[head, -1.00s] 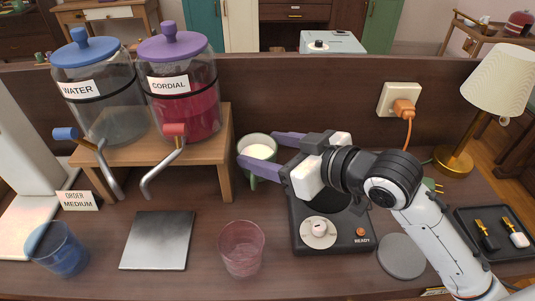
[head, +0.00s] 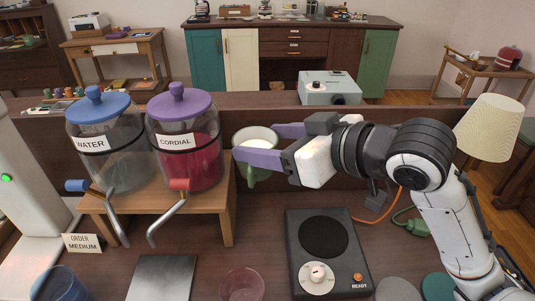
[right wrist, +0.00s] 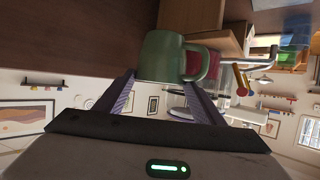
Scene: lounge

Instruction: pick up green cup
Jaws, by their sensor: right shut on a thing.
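The green cup (head: 258,172) is between the purple fingers of my right gripper (head: 262,143), to the right of the cordial dispenser. Its inside looks pale in the head view. The right gripper is shut on it and holds it above the counter. In the right wrist view the green cup (right wrist: 166,57) sits between the fingertips, with its handle towards the right of the picture. My left gripper is not in view.
The water dispenser (head: 105,140) and cordial dispenser (head: 187,142) stand on a wooden stand (head: 185,216) left of the cup. A black hot plate (head: 326,264) lies below the right arm. A pink glass (head: 242,284) and blue glass (head: 60,284) stand in front. A lamp (head: 489,128) is at right.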

